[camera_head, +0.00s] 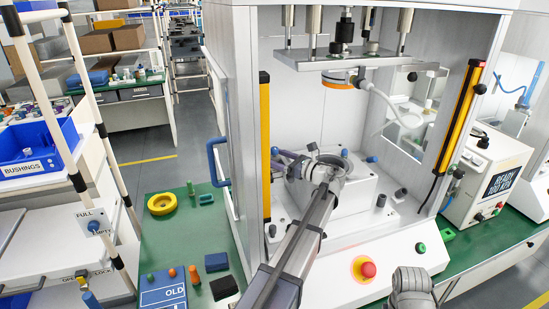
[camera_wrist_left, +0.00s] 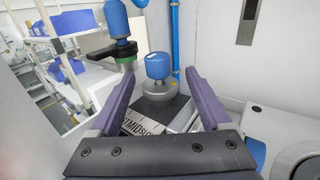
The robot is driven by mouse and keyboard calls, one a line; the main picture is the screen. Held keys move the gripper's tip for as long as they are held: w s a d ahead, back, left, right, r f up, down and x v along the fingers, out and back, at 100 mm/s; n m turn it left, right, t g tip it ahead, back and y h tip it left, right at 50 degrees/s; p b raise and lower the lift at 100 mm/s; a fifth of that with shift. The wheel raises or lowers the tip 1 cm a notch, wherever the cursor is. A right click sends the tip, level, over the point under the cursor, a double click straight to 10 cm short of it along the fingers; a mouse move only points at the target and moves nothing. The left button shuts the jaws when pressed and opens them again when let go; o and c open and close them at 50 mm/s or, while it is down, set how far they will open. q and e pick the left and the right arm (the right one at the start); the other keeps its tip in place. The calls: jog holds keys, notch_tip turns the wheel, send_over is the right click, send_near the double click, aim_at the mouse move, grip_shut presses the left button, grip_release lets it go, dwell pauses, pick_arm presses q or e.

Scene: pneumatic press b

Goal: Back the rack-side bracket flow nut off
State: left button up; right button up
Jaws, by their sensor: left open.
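My left gripper (camera_head: 284,161) is inside the press, pointing toward its left side wall. In the left wrist view its two purple fingers (camera_wrist_left: 160,77) are spread apart. Between the fingertips, seemingly beyond them, is a blue-capped knob (camera_wrist_left: 158,66) on a round grey base; I cannot tell whether they touch it. A second blue cap (camera_wrist_left: 116,18) stands upper left, over a black fitting with a green ring (camera_wrist_left: 122,50). A partly hidden label plate (camera_wrist_left: 145,128) lies below the knob. I cannot tell which blue part is the bracket flow nut. My right gripper is not visible.
Yellow light-curtain bars (camera_head: 265,145) flank the press opening. The press head plate (camera_head: 352,64) hangs above my left gripper. A red emergency button (camera_head: 368,269) is at the front. A blue door handle (camera_head: 216,161) and shelving with a bushings bin (camera_head: 38,142) are left.

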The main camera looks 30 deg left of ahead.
aim_at(277, 159)
pick_arm(q)
jog(key=shift+s+d, duration=0.15)
jog(key=shift+d, duration=1.8)
jog(key=shift+s+d, duration=0.1)
jog(key=shift+d, duration=1.85)
jog(key=s+t, duration=0.1)
jog(key=a+m+t, duration=0.1)
jog(key=s+m+t, duration=0.1)
jog(key=shift+s+a+t+h, duration=0.2)
jog(key=shift+s+t+h, duration=0.1)
jog(key=shift+s+t, duration=0.1)
jog(key=m+t+h, duration=0.1)
jog(key=t, duration=0.1)
jog(key=m+t, duration=0.2)
jog(key=shift+s+d+r+h, duration=0.1)
jog(key=shift+s+d+h, duration=0.1)
jog(key=shift+s+h, duration=0.2)
jog(key=shift+x, duration=4)
jog(key=shift+c, duration=0.2)
jog(key=shift+w, duration=0.1)
grip_shut()
